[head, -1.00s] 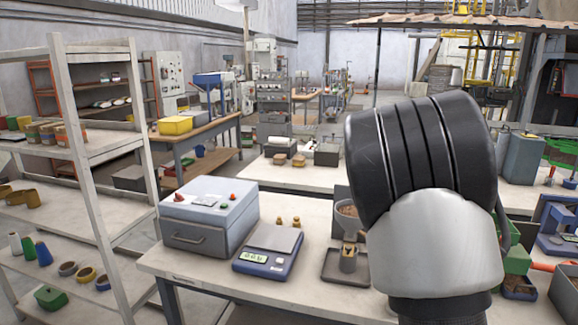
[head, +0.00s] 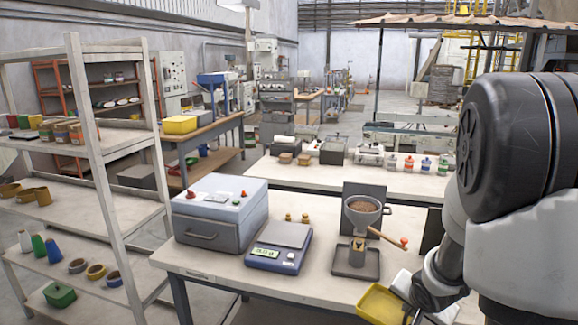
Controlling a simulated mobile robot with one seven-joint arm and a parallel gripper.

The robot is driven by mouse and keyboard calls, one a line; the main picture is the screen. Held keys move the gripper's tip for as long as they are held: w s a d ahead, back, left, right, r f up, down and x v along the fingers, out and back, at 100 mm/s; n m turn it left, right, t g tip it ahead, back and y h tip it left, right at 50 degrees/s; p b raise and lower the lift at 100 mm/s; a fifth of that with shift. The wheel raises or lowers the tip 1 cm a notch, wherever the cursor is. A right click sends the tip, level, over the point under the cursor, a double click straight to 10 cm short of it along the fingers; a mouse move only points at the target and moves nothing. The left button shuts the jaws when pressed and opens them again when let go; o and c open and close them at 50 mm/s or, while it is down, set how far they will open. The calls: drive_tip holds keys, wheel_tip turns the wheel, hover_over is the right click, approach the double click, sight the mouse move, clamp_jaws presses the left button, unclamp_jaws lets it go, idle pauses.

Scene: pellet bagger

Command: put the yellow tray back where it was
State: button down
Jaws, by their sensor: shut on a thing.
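The yellow tray (head: 380,305) is at the bottom edge of the head view, right of centre, and its lower part is cut off by the frame. My gripper (head: 406,290) is at the tray's right side and shut on it. My wrist and forearm cover the area to the right of the tray. The fingertips are small and partly hidden. I cannot tell whether the tray is clear of the bench or touching it.
On the white bench, a bagger with a pellet-filled hopper (head: 362,207) and a red-knobbed lever (head: 388,238) stands over a dark base tray (head: 352,268). A blue scale (head: 279,248) and a grey box (head: 220,212) stand to the left. White shelves (head: 88,150) are at far left.

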drive_tip(key=shift+s+a+f+n+y, duration=2.45)
drive_tip(key=shift+a+n+y, duration=0.55)
drive_tip(key=shift+a+n, duration=1.7)
drive_tip(key=a+r+p, duration=0.4)
drive_tip(key=a+r, duration=0.1)
drive_tip(key=r, duration=0.1)
drive_tip(key=shift+w+a+r+n+g, duration=0.15)
drive_tip(key=shift+w+a+n+g, duration=0.05)
drive_tip(key=shift+w+n+g, duration=0.25)
drive_tip(key=shift+d, duration=0.1)
